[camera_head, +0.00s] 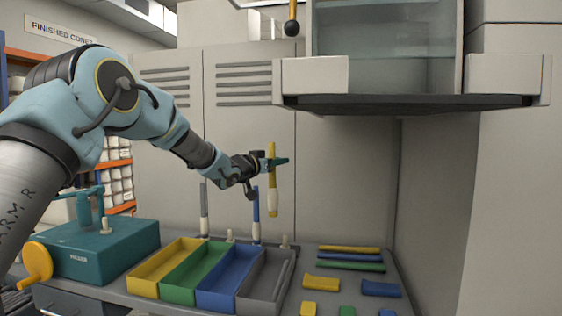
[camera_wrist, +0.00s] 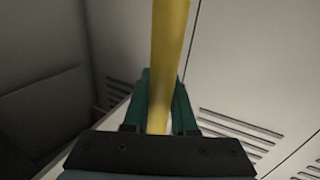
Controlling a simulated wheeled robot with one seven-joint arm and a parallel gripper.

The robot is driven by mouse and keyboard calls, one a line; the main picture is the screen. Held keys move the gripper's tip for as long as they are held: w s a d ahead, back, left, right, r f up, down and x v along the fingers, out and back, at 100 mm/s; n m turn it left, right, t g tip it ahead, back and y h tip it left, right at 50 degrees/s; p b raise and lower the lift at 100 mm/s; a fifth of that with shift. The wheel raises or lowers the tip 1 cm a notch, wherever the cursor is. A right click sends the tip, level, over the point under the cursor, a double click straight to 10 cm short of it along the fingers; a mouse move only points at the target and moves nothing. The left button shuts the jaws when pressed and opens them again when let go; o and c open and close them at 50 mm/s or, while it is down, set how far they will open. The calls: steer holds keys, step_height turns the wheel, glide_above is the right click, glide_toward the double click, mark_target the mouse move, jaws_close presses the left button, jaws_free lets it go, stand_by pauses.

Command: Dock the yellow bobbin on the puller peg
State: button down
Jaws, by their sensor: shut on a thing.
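The yellow bobbin (camera_head: 272,202) is a thin upright rod, yellow above and cream at its lower end. My gripper (camera_head: 276,162) is shut on it near mid-length and holds it in the air above the back of the bench. In the wrist view the yellow bobbin (camera_wrist: 166,60) stands between my teal fingers (camera_wrist: 160,108). The teal puller (camera_head: 95,250) is at the bench's left, well away from the bobbin. A short cream peg (camera_head: 106,226) stands on its top, bare, beside a teal upright post with a crossbar.
A blue bobbin (camera_head: 256,212) and a grey one (camera_head: 204,208) stand behind yellow, green, blue and grey trays (camera_head: 250,300). Coloured rods (camera_head: 348,257) and short blocks lie at right. A glass-fronted cabinet (camera_head: 410,100) overhangs the right side. A yellow handwheel (camera_head: 37,262) sticks out from the puller.

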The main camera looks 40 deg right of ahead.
steer(key=w+a+f+n+t+y, duration=0.5)
steer(key=a+f, duration=0.4)
steer(key=a, duration=1.5)
steer(key=w+a+f+n+t+y, duration=0.5)
steer(key=a+f, duration=0.5)
steer(key=a, duration=1.4)
steer(key=w+a+f+n+t+y, duration=0.5)
steer(key=a+f, duration=0.4)
steer(key=a, duration=1.5)
steer(key=w+n+y, duration=0.1)
steer(key=w+y, duration=0.1)
steer(key=shift+w+f+y, duration=0.25)
steer(key=shift+w+y, duration=0.1)
steer(key=shift+y, duration=0.05)
steer(key=shift+a+r, duration=0.1)
steer(key=shift+a, duration=0.05)
